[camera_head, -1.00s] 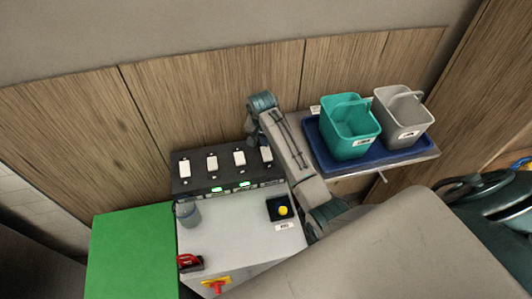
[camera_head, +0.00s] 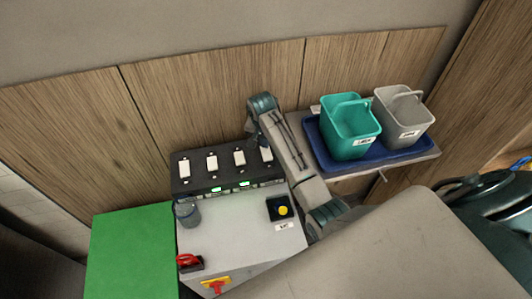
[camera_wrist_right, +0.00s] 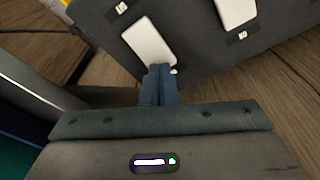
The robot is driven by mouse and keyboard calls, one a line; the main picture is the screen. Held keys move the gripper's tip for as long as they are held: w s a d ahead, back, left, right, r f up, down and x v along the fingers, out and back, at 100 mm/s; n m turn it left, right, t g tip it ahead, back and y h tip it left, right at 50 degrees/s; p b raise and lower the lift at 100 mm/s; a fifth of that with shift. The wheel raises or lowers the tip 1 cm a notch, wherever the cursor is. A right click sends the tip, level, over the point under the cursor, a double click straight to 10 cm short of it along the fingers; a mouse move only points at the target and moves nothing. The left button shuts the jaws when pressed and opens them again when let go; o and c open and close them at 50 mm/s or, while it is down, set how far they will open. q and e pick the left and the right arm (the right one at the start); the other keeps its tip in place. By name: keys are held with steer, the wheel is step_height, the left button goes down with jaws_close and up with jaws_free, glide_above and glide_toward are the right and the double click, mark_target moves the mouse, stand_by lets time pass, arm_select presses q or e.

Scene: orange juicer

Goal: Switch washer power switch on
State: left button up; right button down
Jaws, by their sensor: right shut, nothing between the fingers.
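A black switch panel (camera_head: 220,172) with a row of white rocker switches stands at the back of a grey cabinet. The rightmost white switch (camera_head: 266,154) is partly hidden by my right arm in the head view. My right gripper is mostly hidden there, but the wrist view shows its shut, empty fingers (camera_wrist_right: 160,71) at the lower end of a white switch (camera_wrist_right: 148,42). I cannot tell whether they touch it. The small labels are unreadable, so I cannot tell which switch is the washer's. My left gripper is not in view.
Two green lamps (camera_head: 217,189) glow on the panel front. The cabinet top (camera_head: 235,225) holds a grey cup (camera_head: 187,212), a yellow button (camera_head: 283,211) and a red-handled part (camera_head: 188,261). A blue tray (camera_head: 330,160) carries a teal bucket (camera_head: 350,130) and a grey bucket (camera_head: 402,117).

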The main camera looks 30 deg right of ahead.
steer(key=shift+f, duration=0.6)
steer(key=shift+r, duration=0.1)
steer(key=shift+r+p, duration=0.65)
steer(key=shift+r, duration=2.8)
